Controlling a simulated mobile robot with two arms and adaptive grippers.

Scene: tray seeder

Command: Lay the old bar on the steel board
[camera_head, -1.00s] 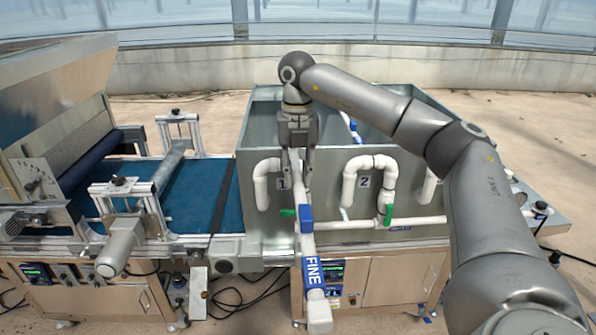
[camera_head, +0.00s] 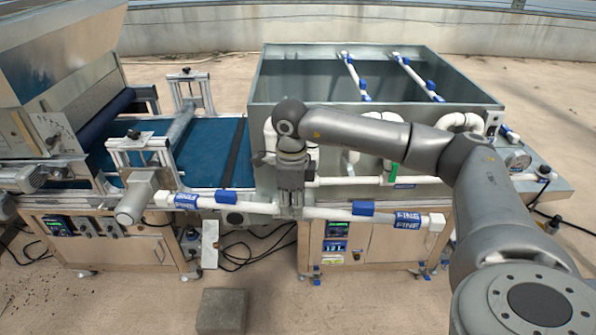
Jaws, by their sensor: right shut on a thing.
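My right gripper (camera_head: 290,208) is shut on the middle of a white bar (camera_head: 325,214) with blue clips and blue "FINE" labels. The bar runs left to right in front of the machine, nearly level in the picture, with its right end slightly lower. The fingertips partly hide its middle. A grey steel board (camera_head: 553,184) shows at the right of the tank, apart from the bar; my right arm passes in front of part of that area. My left gripper is not in view.
An open grey tank (camera_head: 378,72) stands behind the gripper, with two white bars (camera_head: 415,78) with blue clips across its top. A blue belt (camera_head: 205,160) lies to the left. A grey block (camera_head: 222,312) stands on the floor in front. A gauge (camera_head: 517,160) is near the board.

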